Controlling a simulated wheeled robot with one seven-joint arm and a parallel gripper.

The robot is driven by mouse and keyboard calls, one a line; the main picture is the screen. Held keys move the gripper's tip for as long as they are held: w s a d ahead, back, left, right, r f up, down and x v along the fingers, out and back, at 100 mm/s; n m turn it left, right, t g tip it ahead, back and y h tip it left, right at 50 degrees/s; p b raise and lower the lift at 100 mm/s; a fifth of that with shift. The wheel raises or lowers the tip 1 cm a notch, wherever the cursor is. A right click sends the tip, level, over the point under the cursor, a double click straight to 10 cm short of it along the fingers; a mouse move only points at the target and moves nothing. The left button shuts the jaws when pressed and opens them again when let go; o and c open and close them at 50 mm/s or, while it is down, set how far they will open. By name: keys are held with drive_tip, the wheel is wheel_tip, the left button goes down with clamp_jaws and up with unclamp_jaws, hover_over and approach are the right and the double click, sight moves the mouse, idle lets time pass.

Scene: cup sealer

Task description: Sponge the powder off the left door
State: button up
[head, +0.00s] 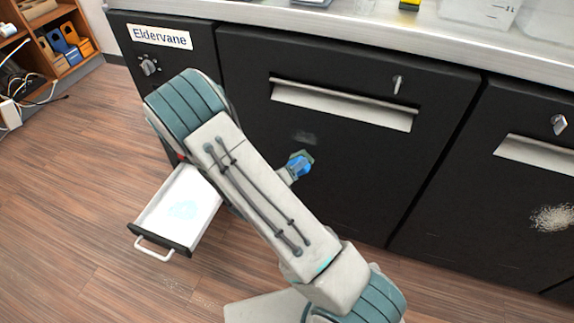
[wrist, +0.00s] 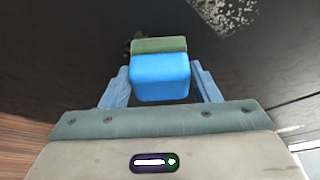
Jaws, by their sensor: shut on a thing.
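The left door (head: 330,170) is a black panel with a long metal handle, in the middle of the head view. My gripper (wrist: 160,85) is shut on a blue sponge (wrist: 160,78) with a green pad (wrist: 158,45) facing the door.
The right door (head: 470,200) carries a brighter powder patch (head: 553,218). A white drawer (head: 183,205) stands open low at the left, in front of the cabinet. A steel counter edge (head: 400,45) runs above the doors.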

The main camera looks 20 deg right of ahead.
drive_tip(key=shift+s+d, duration=0.55)
drive_tip(key=shift+d, duration=0.3)
drive_tip(key=shift+s+d, duration=0.5)
drive_tip(key=shift+d, duration=0.3)
wheel_tip(320, 180, up, 3)
drive_tip(key=shift+f+p, duration=0.15)
drive_tip(key=shift+p, duration=1.1)
drive_tip(key=shift+w+a+p, duration=1.15)
drive_tip(key=shift+w+a, duration=1)
drive_tip(key=shift+a, duration=0.95)
wheel_tip(320, 180, up, 2)
drive_tip(key=p, duration=0.2)
hover_over(305, 171)
drive_tip(key=shift+d+r+p, duration=0.1)
drive_tip(key=shift+r+p, duration=1.2)
drive_tip(key=shift+r, duration=0.2)
drive_tip(key=w+a+p, duration=0.1)
drive_tip(key=w+a, duration=0.3)
drive_tip(key=a, duration=0.2)
drive_tip(key=shift+w+p, duration=0.2)
drive_tip(key=shift+p, duration=0.15)
drive_tip(key=shift+a+f, duration=0.1)
drive_tip(key=shift+a, duration=0.05)
